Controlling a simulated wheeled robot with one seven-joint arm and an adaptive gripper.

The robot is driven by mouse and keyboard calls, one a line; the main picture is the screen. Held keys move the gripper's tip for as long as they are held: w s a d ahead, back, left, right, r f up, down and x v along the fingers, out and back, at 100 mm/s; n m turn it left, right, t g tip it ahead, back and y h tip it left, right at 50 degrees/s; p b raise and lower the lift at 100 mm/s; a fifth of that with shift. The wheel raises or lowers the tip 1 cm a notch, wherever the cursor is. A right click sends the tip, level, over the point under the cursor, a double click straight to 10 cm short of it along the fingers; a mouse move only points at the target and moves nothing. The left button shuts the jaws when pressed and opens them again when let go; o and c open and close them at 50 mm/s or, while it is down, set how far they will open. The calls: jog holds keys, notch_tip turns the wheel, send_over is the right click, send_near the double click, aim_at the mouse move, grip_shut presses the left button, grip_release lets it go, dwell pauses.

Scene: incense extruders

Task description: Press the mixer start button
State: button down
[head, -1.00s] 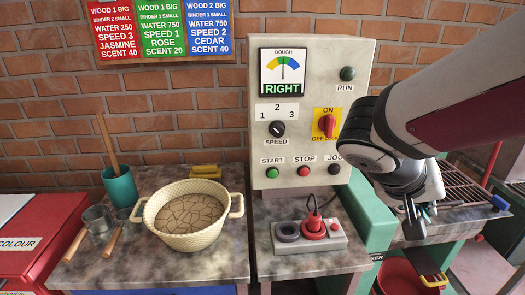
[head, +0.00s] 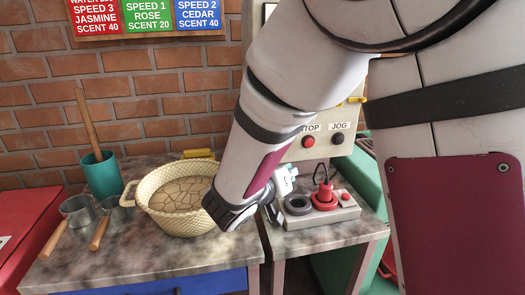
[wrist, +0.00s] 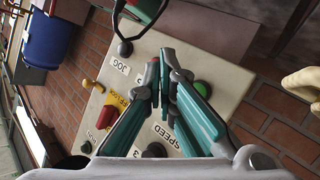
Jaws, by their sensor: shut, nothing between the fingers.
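In the wrist view the control panel (wrist: 222,75) lies rotated, and the green start button (wrist: 203,89) shows just right of my gripper's fingertips (wrist: 162,60). The fingers are together and empty, apart from the green button in the picture; whether they touch the panel I cannot tell. They cover the start label and most of the stop button. In the head view my arm hides the start button, while the red stop button (head: 308,142) and the jog button (head: 338,138) show. My gripper (head: 282,186) is partly hidden beside my wrist, low in front of the panel.
A grey base with a red pendant (head: 324,198) sits below the panel. A cream basin of cracked dough (head: 180,222) stands left of my wrist. A teal pot (head: 103,175) and metal scoops stand further left. The speed knob (wrist: 155,150) shows below the fingers.

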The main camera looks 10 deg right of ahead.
jog(key=shift+w+a, duration=0.1)
dwell(0.3)
jog(key=w, duration=0.8)
jog(key=shift+w, duration=0.3)
